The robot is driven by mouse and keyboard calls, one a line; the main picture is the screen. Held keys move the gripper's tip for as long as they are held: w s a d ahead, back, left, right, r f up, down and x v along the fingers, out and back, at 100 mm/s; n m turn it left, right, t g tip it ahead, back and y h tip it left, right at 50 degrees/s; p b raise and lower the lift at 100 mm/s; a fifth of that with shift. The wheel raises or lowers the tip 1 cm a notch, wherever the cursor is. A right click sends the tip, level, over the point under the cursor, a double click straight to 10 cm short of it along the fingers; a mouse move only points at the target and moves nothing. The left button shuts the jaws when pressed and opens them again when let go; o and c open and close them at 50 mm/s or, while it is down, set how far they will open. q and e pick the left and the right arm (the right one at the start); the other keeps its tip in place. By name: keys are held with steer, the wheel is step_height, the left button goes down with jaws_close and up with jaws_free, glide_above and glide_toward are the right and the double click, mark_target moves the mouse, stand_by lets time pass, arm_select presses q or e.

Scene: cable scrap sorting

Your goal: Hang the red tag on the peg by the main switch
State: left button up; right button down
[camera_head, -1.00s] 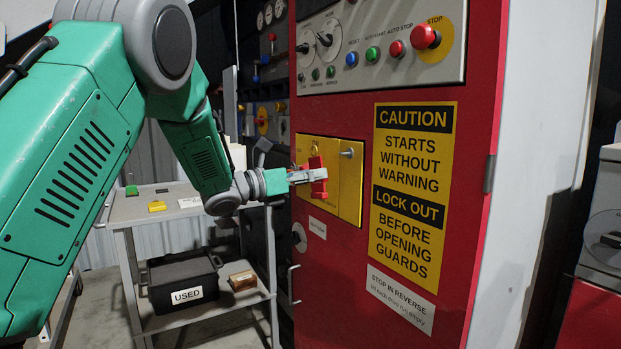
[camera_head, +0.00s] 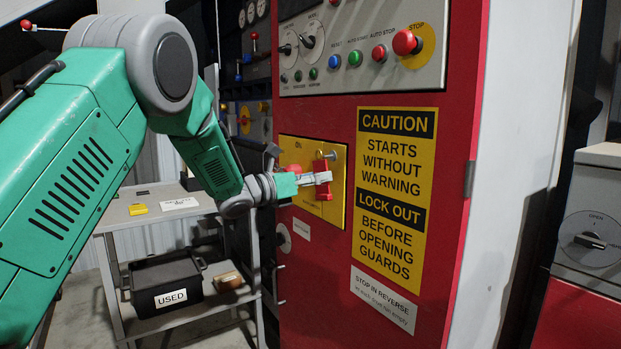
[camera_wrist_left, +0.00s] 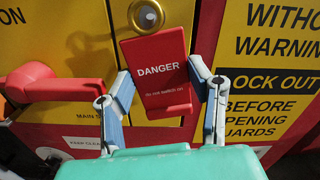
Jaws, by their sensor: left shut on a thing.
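The red tag (camera_wrist_left: 158,62), lettered "DANGER", is held upright between the two fingers of my left gripper (camera_wrist_left: 160,84). In the head view the tag (camera_head: 321,165) and my left gripper (camera_head: 318,179) are in front of the yellow plate. The peg (camera_wrist_left: 146,15), with a round metal end, shows at the tag's top edge in the wrist view. In the head view the peg (camera_head: 333,154) is just right of the tag's top. I cannot tell whether it passes through the tag. The red main switch (camera_wrist_left: 60,88) is left of the tag. My right gripper is not in view.
The yellow switch plate (camera_head: 341,203) is on the red cabinet door (camera_head: 335,285). A caution sign (camera_head: 391,190) is to its right and a button panel (camera_head: 370,73) is above. A grey cart (camera_head: 190,318) with a black "USED" bin (camera_head: 165,275) stands at left.

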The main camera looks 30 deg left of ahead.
arm_select(q)
steer(key=shift+w+d, duration=0.6)
steer(key=shift+w, duration=0.2)
steer(key=shift+w+d+f+b, duration=0.1)
steer(key=shift+w+f+b, duration=0.4)
steer(key=shift+b, duration=0.3)
steer(key=o, duration=0.9)
steer(key=shift+o, duration=0.2)
steer(key=shift+r, duration=0.1)
